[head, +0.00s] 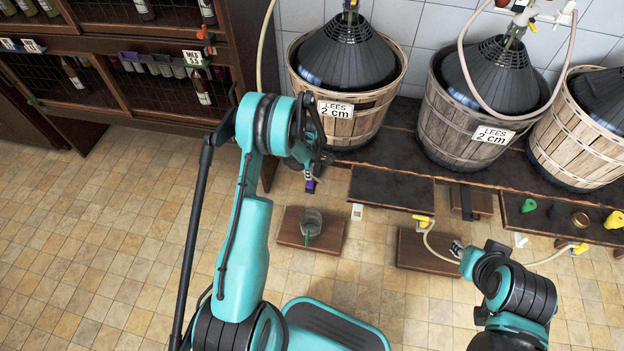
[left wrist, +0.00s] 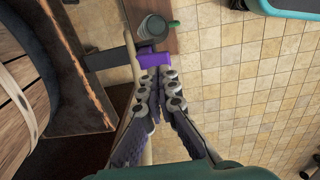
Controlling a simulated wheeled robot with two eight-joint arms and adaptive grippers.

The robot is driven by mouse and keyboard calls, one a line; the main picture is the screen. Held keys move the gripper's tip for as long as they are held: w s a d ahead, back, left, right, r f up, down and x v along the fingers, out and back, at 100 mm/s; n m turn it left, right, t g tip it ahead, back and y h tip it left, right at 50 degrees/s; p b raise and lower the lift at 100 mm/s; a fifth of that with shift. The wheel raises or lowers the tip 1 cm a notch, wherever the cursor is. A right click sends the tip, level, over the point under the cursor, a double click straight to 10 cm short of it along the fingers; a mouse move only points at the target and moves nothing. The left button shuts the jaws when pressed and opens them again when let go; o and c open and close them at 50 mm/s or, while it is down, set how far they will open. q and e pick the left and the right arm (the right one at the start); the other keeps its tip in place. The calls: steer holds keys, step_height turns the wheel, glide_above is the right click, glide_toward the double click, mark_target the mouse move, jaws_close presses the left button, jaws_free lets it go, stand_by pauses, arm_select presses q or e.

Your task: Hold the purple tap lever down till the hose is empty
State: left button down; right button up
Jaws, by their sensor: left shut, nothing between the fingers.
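The purple tap lever (head: 310,186) shows just below my left gripper (head: 312,166), near the front of the left basket. In the left wrist view the purple lever (left wrist: 154,57) lies right at the closed fingertips (left wrist: 163,74) of my left gripper, which holds nothing. The fingertips look to be at or touching the lever; I cannot tell whether they press it. A pale hose (left wrist: 132,60) runs beside the lever. A glass jar (head: 311,220) stands below on a wooden board (head: 290,236). My right gripper (head: 458,249) is small and partly hidden; its fingers are unclear.
Wicker baskets with dark demijohns (head: 350,50) stand on a dark bench (head: 400,150); two show "LEES 2 cm" labels. Yellow taps (head: 422,219) with hoses hang at the right. A bottle rack (head: 130,60) stands at the left. The tiled floor at left is clear.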

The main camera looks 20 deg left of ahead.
arm_select(q)
step_height(320, 180, up, 9)
steer(key=w+p, duration=0.2)
steer(key=p, duration=0.1)
steer(key=shift+w+a+r, duration=0.15)
steer(key=shift+a+r, duration=0.05)
steer(key=shift+a, duration=0.05)
stand_by(0.5)
steer(key=s+d+r+m+t, duration=0.1)
steer(key=s+d+r+m, duration=0.15)
steer(key=r, duration=0.45)
steer(key=s+d+r+m+t, duration=0.1)
steer(key=s+d+r+m, duration=0.2)
steer(key=r, duration=0.4)
steer(key=s+d+r+m+t, duration=0.1)
steer(key=s+r+m, duration=0.25)
steer(key=r, duration=0.35)
steer(key=s+d+r+m+t, duration=0.2)
steer(key=s+m, duration=0.3)
steer(key=s, duration=0.3)
steer(key=s+d+r+m+t, duration=0.2)
steer(key=s+d+m, duration=0.2)
steer(key=s+m, duration=0.2)
steer(key=shift+s+r+m, duration=0.3)
steer(key=shift+s, duration=0.95)
